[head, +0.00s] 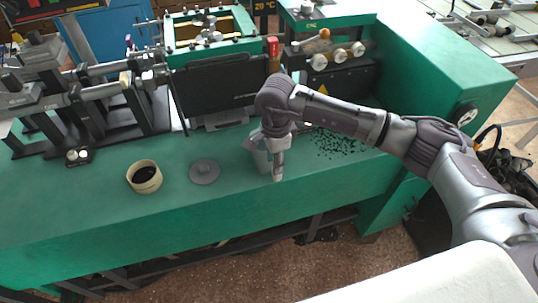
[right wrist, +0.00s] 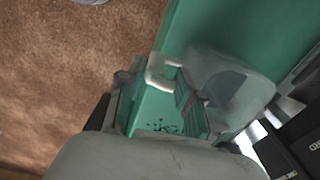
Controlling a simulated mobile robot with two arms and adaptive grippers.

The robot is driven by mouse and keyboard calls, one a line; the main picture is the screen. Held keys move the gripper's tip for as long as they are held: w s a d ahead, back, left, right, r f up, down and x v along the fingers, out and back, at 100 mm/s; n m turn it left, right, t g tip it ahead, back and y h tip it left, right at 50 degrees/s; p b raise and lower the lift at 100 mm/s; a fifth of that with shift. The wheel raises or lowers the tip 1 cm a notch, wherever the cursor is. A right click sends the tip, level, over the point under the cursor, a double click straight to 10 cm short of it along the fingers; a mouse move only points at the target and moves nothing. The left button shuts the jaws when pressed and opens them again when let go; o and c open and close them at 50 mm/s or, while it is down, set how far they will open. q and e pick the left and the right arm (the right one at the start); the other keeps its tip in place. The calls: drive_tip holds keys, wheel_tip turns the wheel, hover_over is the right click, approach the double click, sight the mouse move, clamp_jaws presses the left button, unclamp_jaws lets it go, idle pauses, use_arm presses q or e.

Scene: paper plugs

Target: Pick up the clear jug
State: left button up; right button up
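The clear jug (head: 259,152) stands on the green machine's front ledge, partly hidden behind my right gripper (head: 279,172), which points down at it. In the right wrist view the see-through jug (right wrist: 238,88) is at the right, and its pale handle (right wrist: 157,74) shows near the middle. The fingers of my right gripper (right wrist: 158,105) are apart, with the handle between or just beyond their tips. I cannot tell whether they touch it. My left gripper is not in view.
On the ledge (head: 90,210), a cream cup with dark contents (head: 145,168) and a grey knobbed disc (head: 204,172) stand left of the jug. Dark bits (head: 338,144) lie scattered to the right. Machine parts (head: 220,90) rise behind. The ledge's front edge drops to the floor.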

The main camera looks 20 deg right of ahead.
drive_tip(key=f, duration=0.1)
drive_tip(key=f+p, duration=0.1)
drive_tip(key=f, duration=0.2)
drive_tip(key=shift+s+d+f+p, duration=0.1)
drive_tip(key=shift+s+d+p, duration=0.1)
drive_tip(key=shift+d+p, duration=0.2)
drive_tip(key=shift+f, duration=0.55)
clamp_jaws()
